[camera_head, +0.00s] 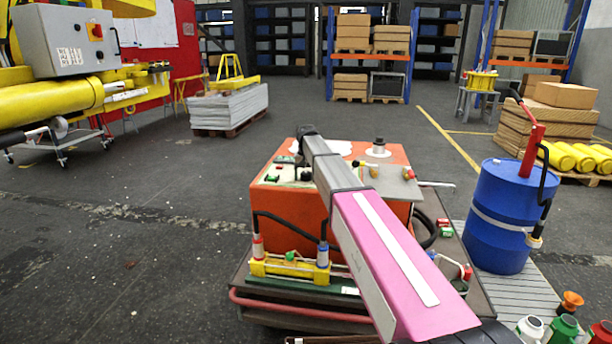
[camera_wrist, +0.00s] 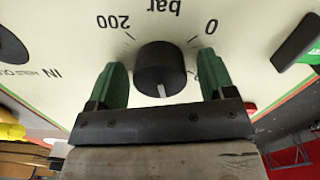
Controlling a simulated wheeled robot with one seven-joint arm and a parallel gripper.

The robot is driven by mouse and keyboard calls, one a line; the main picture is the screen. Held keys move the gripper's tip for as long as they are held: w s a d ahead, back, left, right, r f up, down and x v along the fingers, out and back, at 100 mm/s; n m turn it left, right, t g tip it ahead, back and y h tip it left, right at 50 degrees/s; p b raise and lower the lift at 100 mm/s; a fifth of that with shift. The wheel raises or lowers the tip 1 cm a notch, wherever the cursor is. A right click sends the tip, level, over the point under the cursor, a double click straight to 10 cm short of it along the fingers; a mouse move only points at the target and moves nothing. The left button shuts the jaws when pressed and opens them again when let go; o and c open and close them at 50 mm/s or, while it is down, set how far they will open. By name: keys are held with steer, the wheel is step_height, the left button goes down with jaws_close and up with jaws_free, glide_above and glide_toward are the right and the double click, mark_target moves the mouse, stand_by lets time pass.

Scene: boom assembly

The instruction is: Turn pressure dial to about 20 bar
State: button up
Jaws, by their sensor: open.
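The pressure dial (camera_wrist: 160,68) is a round black knob on a cream panel (camera_wrist: 60,40) in the wrist view. Its pale pointer mark is on the lower side of the knob. The panel is printed with "bar", "0" and "200", which appear upside down. My gripper (camera_wrist: 162,85) is open, with one green finger on each side of the dial. Gaps show between both fingers and the knob.
The orange machine stands on a cart (camera_head: 300,316) with a yellow cylinder unit (camera_head: 290,268) at its front. A blue barrel (camera_head: 508,222) with a red hand pump (camera_head: 532,150) stands to the right. A black lever (camera_wrist: 298,42) is right of the dial. Open floor lies left.

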steer(key=c, duration=0.9)
steer(key=shift+n, duration=0.5)
steer(key=n, duration=1.7)
steer(key=shift+n, duration=0.3)
